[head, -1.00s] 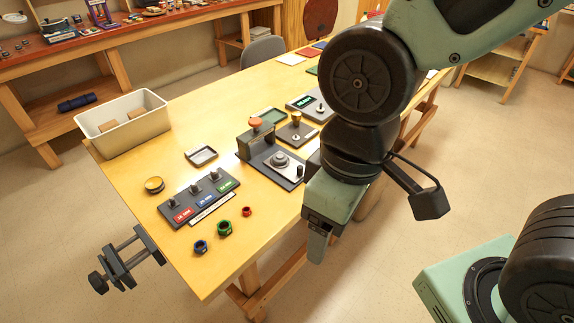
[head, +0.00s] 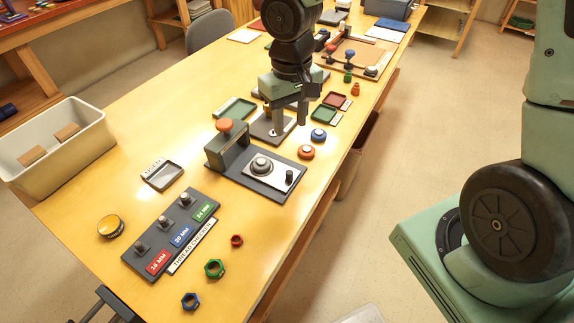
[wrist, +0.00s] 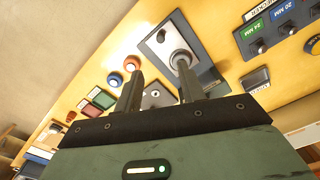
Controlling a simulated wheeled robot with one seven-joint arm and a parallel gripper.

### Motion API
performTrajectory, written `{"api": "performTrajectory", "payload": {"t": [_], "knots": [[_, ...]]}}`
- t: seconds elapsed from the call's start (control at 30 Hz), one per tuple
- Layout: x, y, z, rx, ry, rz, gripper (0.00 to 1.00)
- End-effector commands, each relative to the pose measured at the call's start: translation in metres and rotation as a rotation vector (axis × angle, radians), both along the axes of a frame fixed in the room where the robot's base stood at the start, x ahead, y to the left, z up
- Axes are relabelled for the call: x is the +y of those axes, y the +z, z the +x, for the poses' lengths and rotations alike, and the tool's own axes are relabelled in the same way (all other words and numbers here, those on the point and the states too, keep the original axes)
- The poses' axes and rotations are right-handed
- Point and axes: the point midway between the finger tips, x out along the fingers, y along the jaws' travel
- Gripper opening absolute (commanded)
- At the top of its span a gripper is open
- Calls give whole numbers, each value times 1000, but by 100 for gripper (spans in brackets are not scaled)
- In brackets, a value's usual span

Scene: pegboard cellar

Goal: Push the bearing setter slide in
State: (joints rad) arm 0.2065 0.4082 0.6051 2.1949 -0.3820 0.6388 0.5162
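My gripper (head: 289,125) is beyond the setter, above a dark plate, fingers pointing down, empty. In the wrist view the two fingers (wrist: 158,80) are apart, and the slide (wrist: 168,50) shows past their tips.
An orange-red button (head: 306,152) and a blue button (head: 318,135) stand close to the setter's right. A rack with size labels (head: 172,235), loose coloured nuts (head: 214,268) and a small tray (head: 162,175) lie nearer. Green and red trays lie beyond.

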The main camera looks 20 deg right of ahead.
Motion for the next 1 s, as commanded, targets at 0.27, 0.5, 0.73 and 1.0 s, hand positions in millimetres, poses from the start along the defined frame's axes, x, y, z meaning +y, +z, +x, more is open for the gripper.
{"api": "performTrajectory", "payload": {"t": [0.27, 0.5, 0.73, 1.0], "knots": [[1, -54, -3, 7, 6, 1, 40], [2, -104, -2, 5, 6, 1, 40], [2, -144, -2, 4, 5, 0, 40], [2, -164, -1, 1, 3, 1, 40]]}}
